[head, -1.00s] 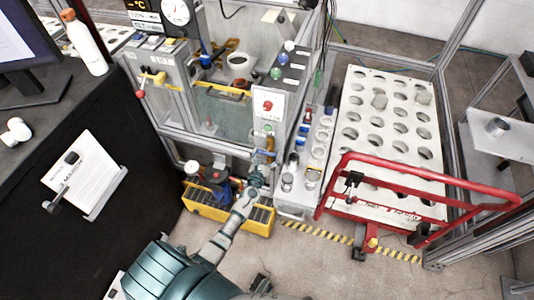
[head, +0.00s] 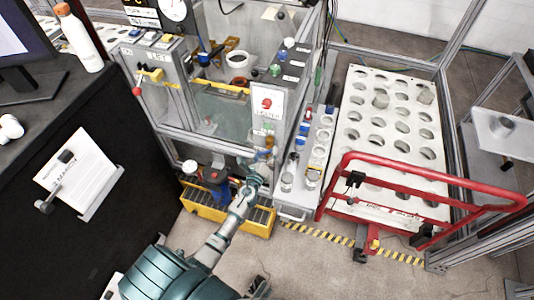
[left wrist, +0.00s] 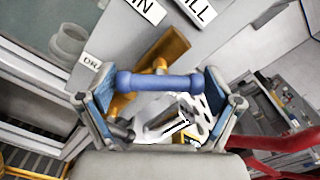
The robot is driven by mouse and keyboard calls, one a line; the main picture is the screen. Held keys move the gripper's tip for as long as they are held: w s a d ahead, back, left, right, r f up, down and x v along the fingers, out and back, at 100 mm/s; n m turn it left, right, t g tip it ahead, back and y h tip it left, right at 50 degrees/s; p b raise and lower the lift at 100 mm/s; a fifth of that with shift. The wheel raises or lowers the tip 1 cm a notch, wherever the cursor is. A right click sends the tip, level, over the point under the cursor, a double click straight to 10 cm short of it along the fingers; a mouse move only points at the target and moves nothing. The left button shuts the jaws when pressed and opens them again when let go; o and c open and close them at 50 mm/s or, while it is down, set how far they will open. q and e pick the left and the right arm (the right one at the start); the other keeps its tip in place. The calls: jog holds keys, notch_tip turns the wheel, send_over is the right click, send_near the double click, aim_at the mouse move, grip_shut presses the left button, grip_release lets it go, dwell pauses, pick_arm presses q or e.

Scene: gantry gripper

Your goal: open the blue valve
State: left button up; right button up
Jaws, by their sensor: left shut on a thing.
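The blue valve handle (left wrist: 160,82) is a short blue bar on an orange-brown fitting (left wrist: 165,50), seen close up in the left wrist view. My left gripper (left wrist: 160,90) has a finger at each end of the bar and is shut on it. The bar lies level across that view. In the head view my left gripper (head: 257,172) is at the lower front of the machine frame, below the white panel with the red button. There it mostly hides the valve. My right gripper is not in view.
A yellow crate (head: 247,222) with a blue-and-black item stands under the machine, just left of my left gripper. A white perforated board (head: 385,125) and a red rail (head: 440,180) stand to the right. A dark desk (head: 110,150) is at left. Floor is clear in front.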

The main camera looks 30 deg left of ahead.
pick_arm(q)
jog(key=n, duration=0.2)
jog(key=shift+f+n+b, duration=0.15)
jog(key=shift+n+b, duration=0.15)
jog(key=shift+n, duration=0.1)
jog(key=n, duration=0.2)
jog(key=shift+a+n, duration=0.1)
jog(key=shift+n, duration=0.3)
jog(key=shift+n+b, duration=0.3)
jog(key=shift+n, duration=0.5)
jog(key=shift+s+n, duration=0.1)
jog(key=shift+n, duration=1.3)
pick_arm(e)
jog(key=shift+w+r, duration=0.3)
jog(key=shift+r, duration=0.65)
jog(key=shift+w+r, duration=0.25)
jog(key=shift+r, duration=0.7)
pick_arm(q)
jog(key=shift+f, duration=0.1)
jog(key=o, duration=0.7)
jog(key=shift+o, duration=0.7)
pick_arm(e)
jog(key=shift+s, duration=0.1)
